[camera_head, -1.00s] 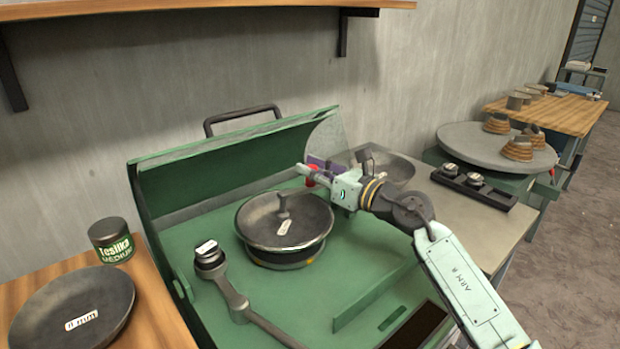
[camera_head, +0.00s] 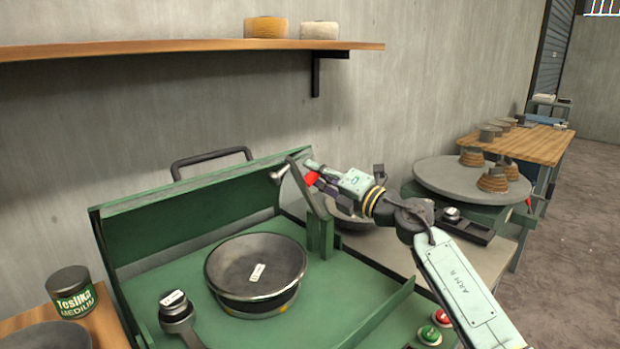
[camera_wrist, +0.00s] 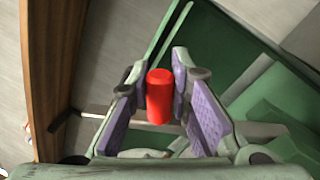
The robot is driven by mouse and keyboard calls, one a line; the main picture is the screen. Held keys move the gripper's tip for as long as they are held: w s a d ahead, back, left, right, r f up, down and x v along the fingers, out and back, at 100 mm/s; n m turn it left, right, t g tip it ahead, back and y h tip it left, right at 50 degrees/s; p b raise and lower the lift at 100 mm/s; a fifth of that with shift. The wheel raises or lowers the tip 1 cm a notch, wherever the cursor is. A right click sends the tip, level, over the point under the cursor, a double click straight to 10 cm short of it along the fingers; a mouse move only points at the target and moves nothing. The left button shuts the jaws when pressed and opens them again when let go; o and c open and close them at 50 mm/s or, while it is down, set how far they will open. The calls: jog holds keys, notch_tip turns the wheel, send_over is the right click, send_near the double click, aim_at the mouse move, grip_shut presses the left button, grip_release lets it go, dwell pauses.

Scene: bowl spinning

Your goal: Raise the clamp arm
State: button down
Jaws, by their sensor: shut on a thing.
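The clamp arm (camera_head: 306,193) is a grey bar that stands raised and tilted on a green post (camera_head: 319,235) at the right of the green machine housing. Its rounded pressing tip (camera_head: 276,177) hangs in the air, well above the bowl. My gripper (camera_head: 312,178) is shut on the red handle of the clamp arm. In the wrist view the red handle (camera_wrist: 160,97) stands between the purple pads of my gripper (camera_wrist: 160,90). The metal bowl (camera_head: 255,268) sits in the machine with a white label inside it, clear of the clamp arm.
A wooden wall shelf (camera_head: 190,49) is above and behind the machine. A second tool arm with a round head (camera_head: 174,307) is left of the bowl. A green can (camera_head: 72,292) stands at the left. Green and red buttons (camera_head: 430,335) are at the front right.

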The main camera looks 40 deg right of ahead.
jog(key=w+d+m+h+p, duration=0.1)
jog(key=d+m+p, duration=0.1)
jog(key=d+m, duration=0.4)
jog(key=shift+f+m, duration=0.4)
jog(key=shift+m, duration=0.1)
jog(key=shift+d+h, duration=0.1)
jog(key=shift+h, duration=0.2)
jog(key=c, duration=1.4)
grip_release()
jog(key=shift+f, duration=0.1)
jog(key=shift+c, duration=0.2)
jog(key=s+d+f, duration=0.1)
jog(key=s+f, duration=0.1)
jog(key=s, duration=0.9)
jog(key=shift+s+d, duration=0.3)
jog(key=shift+s, duration=0.1)
